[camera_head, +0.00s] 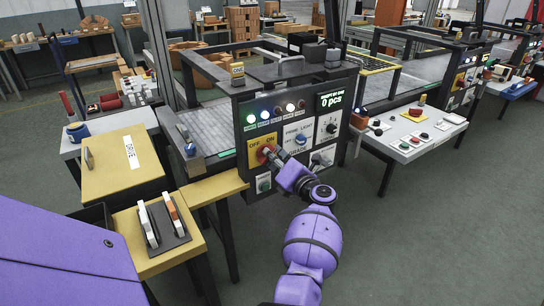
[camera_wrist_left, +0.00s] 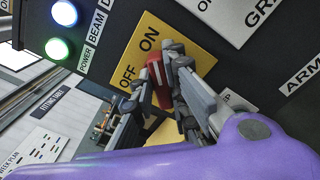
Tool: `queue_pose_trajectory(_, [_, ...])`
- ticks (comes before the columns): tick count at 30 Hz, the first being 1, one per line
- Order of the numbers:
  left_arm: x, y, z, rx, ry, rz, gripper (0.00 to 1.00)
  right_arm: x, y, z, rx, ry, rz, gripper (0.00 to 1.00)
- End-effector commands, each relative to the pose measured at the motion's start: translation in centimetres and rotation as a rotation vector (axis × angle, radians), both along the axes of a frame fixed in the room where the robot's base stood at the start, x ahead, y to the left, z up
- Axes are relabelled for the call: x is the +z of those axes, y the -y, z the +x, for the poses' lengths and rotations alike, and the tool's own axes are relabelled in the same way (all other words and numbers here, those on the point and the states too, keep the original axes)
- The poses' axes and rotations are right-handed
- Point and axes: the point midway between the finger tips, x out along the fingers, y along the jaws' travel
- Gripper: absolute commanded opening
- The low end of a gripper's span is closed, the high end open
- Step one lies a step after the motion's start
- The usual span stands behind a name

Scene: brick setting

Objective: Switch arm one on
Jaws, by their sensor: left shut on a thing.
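A dark control panel (camera_head: 286,118) faces me in the middle of the head view. It carries a yellow OFF/ON plate (camera_head: 254,138) with a red rotary handle (camera_head: 264,150). My left gripper (camera_head: 271,156) is at this handle, shut on it. In the wrist view the red handle (camera_wrist_left: 183,76) shows between the fingers of the left gripper (camera_wrist_left: 165,92), below the word ON on the yellow plate (camera_wrist_left: 150,50). The fingers hide part of the handle, so its exact setting is hard to read. My right gripper is not in view.
The panel has a row of indicator lamps (camera_head: 276,113), a "0 pcs" display (camera_head: 331,100), a blue knob (camera_head: 300,139) and a black dial (camera_head: 331,128). A yellow box (camera_head: 115,172) stands at left. A side table (camera_head: 410,136) with buttons is at right. The floor at right is clear.

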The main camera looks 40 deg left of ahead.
Motion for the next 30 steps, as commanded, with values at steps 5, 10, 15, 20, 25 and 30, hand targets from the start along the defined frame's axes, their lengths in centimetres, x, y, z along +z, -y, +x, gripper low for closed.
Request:
queue_pose_trajectory(5, [0.2, 0.0, 0.1, -0.001, -0.001, 0.004, 0.23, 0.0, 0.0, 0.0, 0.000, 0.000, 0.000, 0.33])
queue_pose_trajectory(10, [0.1, 0.0, 0.0, -0.001, 0.000, 0.002, 0.33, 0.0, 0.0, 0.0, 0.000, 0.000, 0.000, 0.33])
queue_pose_trajectory(15, [0.1, 0.0, 0.0, 0.000, 0.000, 0.002, 0.33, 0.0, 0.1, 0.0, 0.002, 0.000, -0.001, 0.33])
queue_pose_trajectory(20, [0.0, 1.0, -0.3, -0.002, 0.000, 0.001, 0.33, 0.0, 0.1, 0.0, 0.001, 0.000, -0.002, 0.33])
queue_pose_trajectory(25, [-0.1, 3.9, -1.5, -0.004, -0.002, -0.002, 0.33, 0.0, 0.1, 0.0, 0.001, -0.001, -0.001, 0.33])
queue_pose_trajectory(30, [-0.1, 7.2, -2.9, -0.003, -0.001, -0.001, 0.33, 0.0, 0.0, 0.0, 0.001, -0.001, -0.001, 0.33])
